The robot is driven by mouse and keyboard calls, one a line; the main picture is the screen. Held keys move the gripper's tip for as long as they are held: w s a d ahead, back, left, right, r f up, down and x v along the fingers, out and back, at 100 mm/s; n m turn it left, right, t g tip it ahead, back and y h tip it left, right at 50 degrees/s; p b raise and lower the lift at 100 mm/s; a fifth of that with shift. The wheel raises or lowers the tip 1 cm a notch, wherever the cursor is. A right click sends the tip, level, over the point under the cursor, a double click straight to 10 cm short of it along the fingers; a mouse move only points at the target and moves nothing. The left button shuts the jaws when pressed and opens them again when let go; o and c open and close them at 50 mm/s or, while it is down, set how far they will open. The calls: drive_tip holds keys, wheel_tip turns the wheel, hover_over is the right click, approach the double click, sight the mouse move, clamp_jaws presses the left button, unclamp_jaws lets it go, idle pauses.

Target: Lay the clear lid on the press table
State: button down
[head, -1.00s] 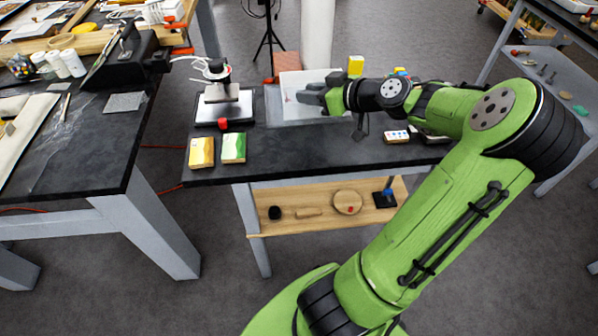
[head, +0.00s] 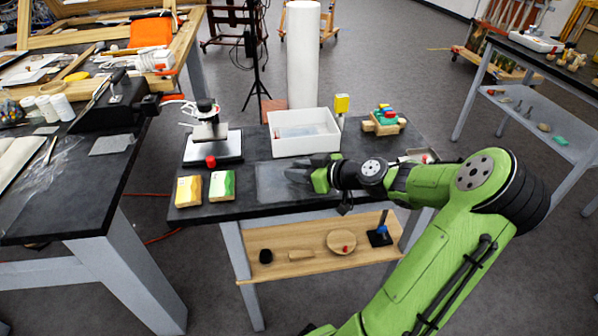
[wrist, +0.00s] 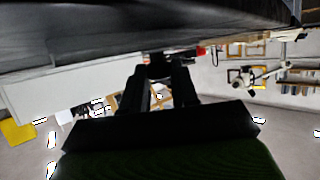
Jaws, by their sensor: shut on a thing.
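The clear lid (head: 272,187) is a thin see-through sheet over the dark top of the press table (head: 215,214), in front of a white bin (head: 305,146). My gripper (head: 298,172) is shut on the lid at its right end, low over the table. I cannot tell whether the lid touches the tabletop or hangs just above it. In the wrist view my dark fingers (wrist: 158,75) show close together, with the dark table along the top of the picture. The lid itself is hard to make out there.
The small press (head: 210,150) with a red knob stands left of the lid. Two painted blocks (head: 205,188) lie at the front left. The white bin is open behind. A yellow-topped item (head: 342,103) and a stack of coloured blocks (head: 385,122) stand at the back right.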

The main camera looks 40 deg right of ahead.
drive_tip(key=c, duration=0.9)
unclamp_jaws()
drive_tip(key=shift+f, duration=0.1)
drive_tip(key=shift+o, duration=0.2)
